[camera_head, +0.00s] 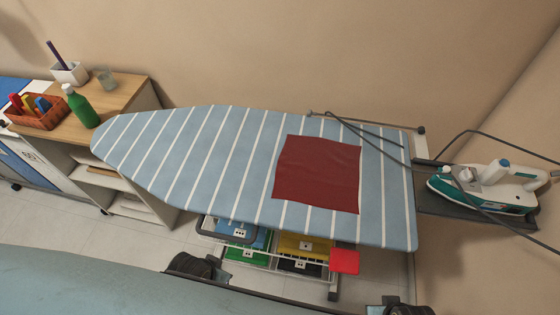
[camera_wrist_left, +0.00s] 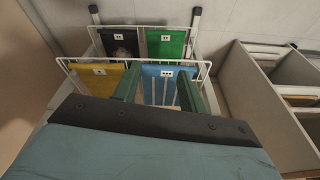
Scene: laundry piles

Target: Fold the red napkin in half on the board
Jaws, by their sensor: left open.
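The red napkin (camera_head: 318,174) lies flat and spread out, roughly square, on the right half of the striped blue ironing board (camera_head: 185,160). Its edges look slightly wavy and I see no fold in it. My left gripper (camera_wrist_left: 157,84) shows in the left wrist view with its two fingers apart and nothing between them. It faces the sorting bins, away from the napkin. In the head view only dark parts, which look like my arms, show at the bottom edge; I cannot make out my right gripper there.
An iron (camera_head: 490,186) with a cord stands on a rest at the board's right end. Blue, green, yellow (camera_head: 303,245) and black bins hang in a wire rack below the board. A wooden cabinet (camera_head: 125,95) with a green bottle (camera_head: 81,107) and crate (camera_head: 38,113) stands left. The board's left half is clear.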

